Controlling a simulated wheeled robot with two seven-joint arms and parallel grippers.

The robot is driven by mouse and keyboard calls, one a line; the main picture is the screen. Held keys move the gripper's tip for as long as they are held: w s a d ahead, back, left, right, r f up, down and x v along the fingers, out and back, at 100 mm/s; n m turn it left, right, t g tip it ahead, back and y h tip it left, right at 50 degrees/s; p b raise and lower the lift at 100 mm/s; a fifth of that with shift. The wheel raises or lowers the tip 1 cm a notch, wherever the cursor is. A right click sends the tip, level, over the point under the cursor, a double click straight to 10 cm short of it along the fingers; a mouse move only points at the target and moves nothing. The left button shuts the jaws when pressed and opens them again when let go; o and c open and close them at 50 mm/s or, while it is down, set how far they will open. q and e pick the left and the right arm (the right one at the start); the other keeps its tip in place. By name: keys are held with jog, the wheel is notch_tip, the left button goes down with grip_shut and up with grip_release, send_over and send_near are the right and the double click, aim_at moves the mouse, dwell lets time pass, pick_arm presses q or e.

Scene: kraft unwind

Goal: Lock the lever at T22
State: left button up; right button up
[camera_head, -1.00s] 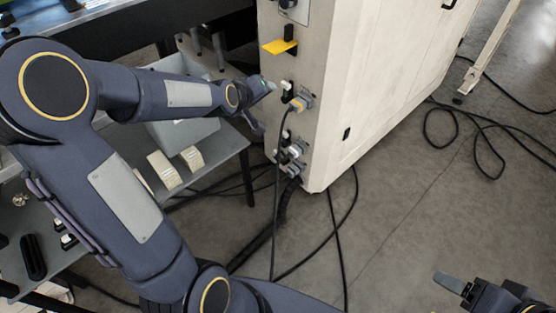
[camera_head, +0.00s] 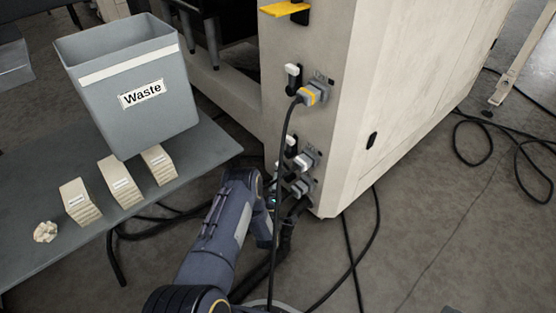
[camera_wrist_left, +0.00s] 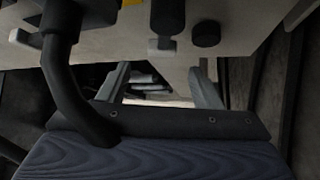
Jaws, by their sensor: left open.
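On the side of the pale cabinet are several black levers with white tips, beside grey plugs. The upper lever (camera_head: 292,78) and a lower lever (camera_head: 290,145) show in the head view; their small labels are too blurred to read, so I cannot tell which is T22. My left arm reaches low to the cabinet, and its gripper is mostly hidden there by the arm and cables. In the wrist view my left gripper (camera_wrist_left: 163,84) is open and empty between its fingers. A black lever with a grey tip (camera_wrist_left: 165,28) is beyond the fingers, apart from them.
A thick black cable (camera_wrist_left: 68,75) crosses close to the left finger. Plugs (camera_head: 313,94) with hanging cables are close to my arm. A grey waste bin (camera_head: 130,125) and several small stacks stand on the table (camera_head: 190,165) at left. The floor at right is open, with loose cables.

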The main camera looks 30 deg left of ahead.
aim_at(276, 168)
pick_arm(q)
jog(key=b+x, duration=0.2)
jog(key=x, duration=0.4)
jog(key=shift+w+f+b, duration=0.15)
jog(key=shift+w+b, duration=0.1)
jog(key=shift+b, duration=0.05)
jog(key=shift+x, duration=0.8)
pick_arm(e)
jog(key=shift+w+a+f, duration=0.1)
jog(key=shift+w+f, duration=0.05)
jog(key=shift+f, duration=0.65)
jog(key=shift+w+f, duration=0.1)
jog(key=shift+f, duration=0.7)
pick_arm(q)
grip_shut()
